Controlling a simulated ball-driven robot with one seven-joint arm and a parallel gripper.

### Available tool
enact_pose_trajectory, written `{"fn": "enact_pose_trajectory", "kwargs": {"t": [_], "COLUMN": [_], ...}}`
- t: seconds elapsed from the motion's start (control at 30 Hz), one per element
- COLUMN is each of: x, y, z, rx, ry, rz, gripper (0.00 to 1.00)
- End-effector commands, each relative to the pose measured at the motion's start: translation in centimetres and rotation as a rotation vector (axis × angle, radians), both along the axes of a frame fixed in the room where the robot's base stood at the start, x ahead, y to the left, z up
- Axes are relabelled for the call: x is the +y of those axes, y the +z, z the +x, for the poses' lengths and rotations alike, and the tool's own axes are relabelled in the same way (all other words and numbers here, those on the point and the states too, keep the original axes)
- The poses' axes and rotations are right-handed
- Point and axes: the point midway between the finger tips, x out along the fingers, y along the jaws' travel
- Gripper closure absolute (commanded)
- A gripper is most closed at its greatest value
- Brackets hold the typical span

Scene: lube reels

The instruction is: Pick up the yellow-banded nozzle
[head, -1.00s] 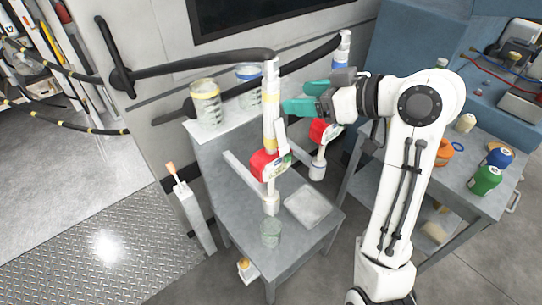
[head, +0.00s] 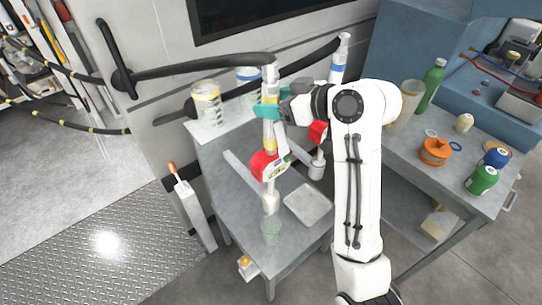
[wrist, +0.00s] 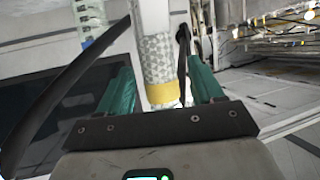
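The yellow-banded nozzle (head: 270,137) hangs upright from a black hose over the grey side table. It has a pale grip, yellow bands and a red body with a white tip below. My gripper (head: 267,111) is at its upper grip, with a teal finger across it in the head view. In the wrist view, the nozzle's grip and yellow band (wrist: 163,93) stand between the two teal fingers of my gripper (wrist: 162,78). Gaps show on both sides, so the gripper is open around the nozzle and holds nothing. The far finger is mostly hidden in the head view.
A blue-banded nozzle (head: 339,62) hangs close behind to the right. A yellow-banded jar (head: 206,105) and a blue-banded jar (head: 247,79) stand on the table's back shelf. A clear cup (head: 271,227) and a grey pad (head: 306,204) are on the table (head: 232,200).

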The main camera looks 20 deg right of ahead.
Motion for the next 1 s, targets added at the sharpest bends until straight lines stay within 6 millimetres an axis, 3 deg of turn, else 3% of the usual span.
{"fn": "enact_pose_trajectory", "kwargs": {"t": [0.07, 0.67, 1.0], "x": [-0.01, -0.01, -0.01], "y": [0.01, 0.01, 0.02], "z": [-0.02, -0.03, -0.04], "rx": [0.0, 0.0, 0.0], "ry": [0.0, 0.0, 0.0], "rz": [0.0, 0.0, 0.0], "gripper": [0.42, 0.99, 1.0]}}
